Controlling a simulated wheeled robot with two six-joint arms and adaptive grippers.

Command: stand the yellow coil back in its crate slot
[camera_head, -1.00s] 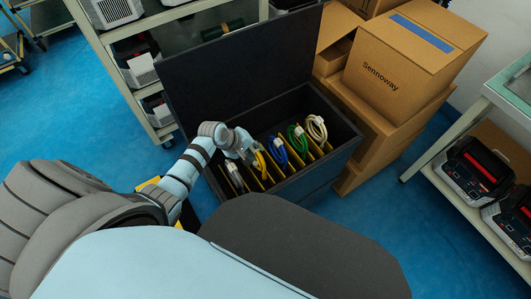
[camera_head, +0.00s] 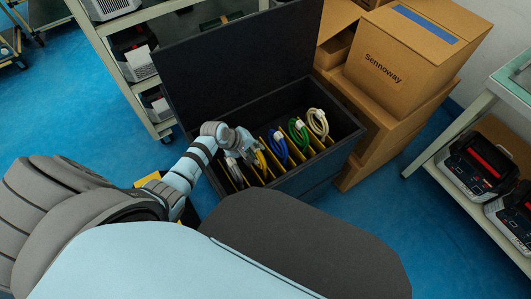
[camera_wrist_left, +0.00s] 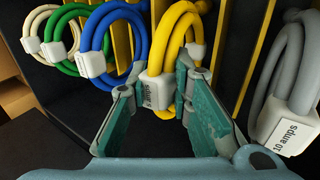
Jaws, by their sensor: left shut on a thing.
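The yellow coil (camera_head: 261,160) with its white label is at the dark crate (camera_head: 322,178), between the grey coil (camera_head: 234,170) and the blue coil (camera_head: 278,147). My left gripper (camera_head: 248,152) is at the yellow coil. In the left wrist view, the fingers of my left gripper (camera_wrist_left: 157,92) are shut on the label of the yellow coil (camera_wrist_left: 163,36). The coil looks upright among the yellow dividers (camera_wrist_left: 122,38). Its lower end is hidden, so I cannot tell whether it touches the crate floor. My right gripper is not in view.
A green coil (camera_head: 299,133) and a cream coil (camera_head: 317,123) stand farther right in the crate. The raised dark lid (camera_head: 240,65) is behind it. Cardboard boxes (camera_head: 405,60) are stacked to the right. Shelves stand at both sides.

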